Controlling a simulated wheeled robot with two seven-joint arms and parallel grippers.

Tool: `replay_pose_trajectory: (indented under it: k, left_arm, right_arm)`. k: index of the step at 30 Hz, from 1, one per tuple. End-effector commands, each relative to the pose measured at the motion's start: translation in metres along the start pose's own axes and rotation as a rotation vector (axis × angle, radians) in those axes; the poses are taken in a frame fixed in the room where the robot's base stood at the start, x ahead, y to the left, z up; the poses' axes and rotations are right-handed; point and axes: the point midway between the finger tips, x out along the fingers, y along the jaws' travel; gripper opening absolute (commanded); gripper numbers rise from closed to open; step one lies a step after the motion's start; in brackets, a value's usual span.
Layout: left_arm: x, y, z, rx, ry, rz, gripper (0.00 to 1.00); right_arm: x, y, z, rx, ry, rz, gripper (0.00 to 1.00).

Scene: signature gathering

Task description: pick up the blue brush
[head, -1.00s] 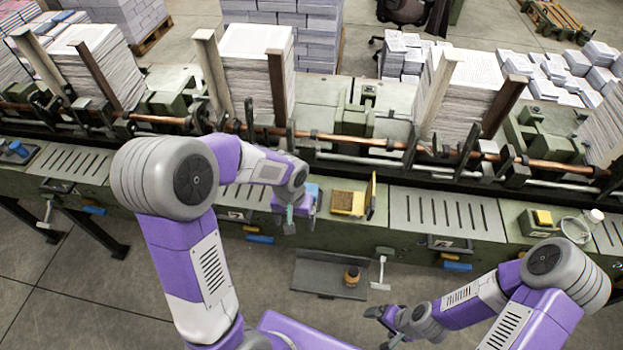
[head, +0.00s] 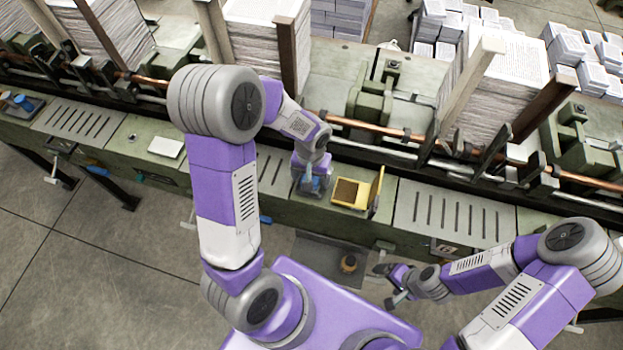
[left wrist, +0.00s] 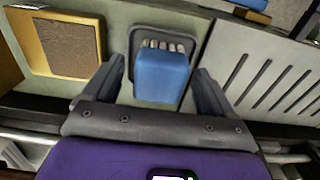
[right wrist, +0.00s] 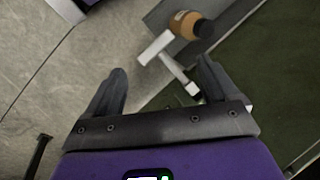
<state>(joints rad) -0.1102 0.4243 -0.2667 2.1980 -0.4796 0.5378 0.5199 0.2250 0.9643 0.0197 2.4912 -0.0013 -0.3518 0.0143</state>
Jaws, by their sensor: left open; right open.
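The blue brush (left wrist: 162,75) sits in a dark shallow tray (left wrist: 190,36) on the machine's ledge, its pale bristle tufts showing at the far end in the left wrist view. My left gripper (left wrist: 163,76) is open, with one finger on each side of the brush. I cannot tell whether the fingers touch it. In the head view the left gripper (head: 312,182) is over the ledge and partly hides the blue brush (head: 320,184). My right gripper (head: 388,284) is open and empty, low in front of the machine; its fingers also show in the right wrist view (right wrist: 160,85).
A yellow box with a brown pad (head: 347,191) stands just right of the left gripper on the ledge. Slotted metal plates (head: 455,215) line the ledge. A low shelf (right wrist: 190,50) with a brown jar (head: 348,264) lies below. Paper stacks and a copper rod stand behind.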

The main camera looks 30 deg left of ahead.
Motion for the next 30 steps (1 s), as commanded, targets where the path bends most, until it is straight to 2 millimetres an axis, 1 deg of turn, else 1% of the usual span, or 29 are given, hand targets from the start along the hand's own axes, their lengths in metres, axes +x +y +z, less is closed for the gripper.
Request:
replay_pose_trajectory:
  k: [1,3,9,10,18,21,27,30]
  left_arm:
    - [0.0059,-0.0001,0.0003,0.0,-0.001,0.0,0.85]
    - [0.0093,0.0,0.0003,0.001,-0.001,0.0,0.85]
    - [0.0096,0.0001,-0.0001,0.001,0.001,0.001,0.85]
    - [0.0095,0.0001,-0.0001,0.001,0.001,0.001,0.84]
    - [0.0093,0.0002,-0.0001,0.001,0.001,0.001,0.42]
    - [0.0092,0.0002,-0.0002,0.001,0.001,0.001,0.29]
    - [0.0084,0.0003,-0.0003,0.001,0.002,0.001,0.29]
    - [0.0013,0.0004,-0.0009,0.0,0.004,0.002,0.29]
  right_arm:
    - [0.0009,0.0003,-0.0003,0.0,0.001,0.0,0.87]
    - [0.0011,0.0003,-0.0003,0.0,0.001,0.0,0.87]
    - [0.0009,0.0002,-0.0004,0.0,0.001,0.0,0.87]
    - [0.0009,0.0002,-0.0004,0.0,0.001,0.0,0.87]
    - [0.0009,0.0002,-0.0004,0.0,0.001,0.0,0.87]
    - [0.0009,0.0002,-0.0004,0.0,0.001,0.0,0.87]
    - [0.0008,0.0002,-0.0003,0.0,0.001,0.0,0.87]
    - [-0.0001,-0.0002,-0.0003,0.0,0.001,0.0,0.87]
